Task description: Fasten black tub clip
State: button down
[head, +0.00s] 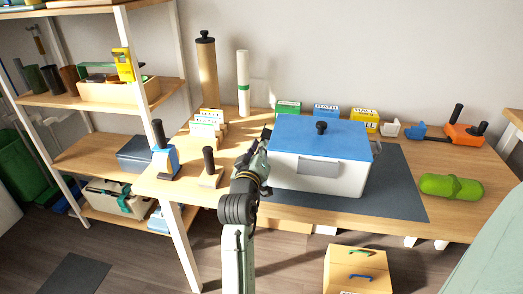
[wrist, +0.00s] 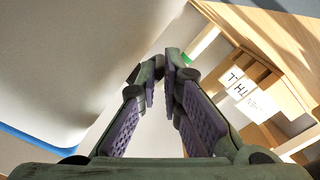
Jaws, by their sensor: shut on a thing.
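The white tub (head: 318,178) with a blue lid (head: 322,138) and a black knob stands on the dark mat. My gripper (head: 264,147) is at the tub's left side, near the lid's edge. In the wrist view my gripper (wrist: 161,68) has its fingertips close together beside the tub's pale wall (wrist: 80,60). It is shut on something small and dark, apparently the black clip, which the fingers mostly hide. A grey clip (head: 376,149) stands out from the tub's right side.
The dark mat (head: 398,195) is bare right of the tub. A green case (head: 451,187) lies farther right. Labelled card boxes (head: 207,124) and a blue-and-black handled tool (head: 163,157) stand to the left. Several small boxes (head: 325,111) stand behind the tub.

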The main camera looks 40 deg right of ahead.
jog(key=shift+w+r+m+b, duration=0.1)
jog(key=shift+r+m+b, duration=0.55)
jog(key=shift+m, duration=1.7)
jog(key=shift+s+r+m+b, duration=0.1)
jog(key=shift+r+m+b, duration=0.5)
jog(key=shift+m, duration=1.7)
jog(key=shift+w+r+m+b, duration=0.1)
jog(key=shift+r+m+b, duration=0.55)
jog(key=shift+m, duration=1.7)
jog(key=shift+r, duration=0.25)
jog(key=c, duration=2)
grip_release()
jog(key=v, duration=1.2)
jog(key=shift+d+f, duration=0.1)
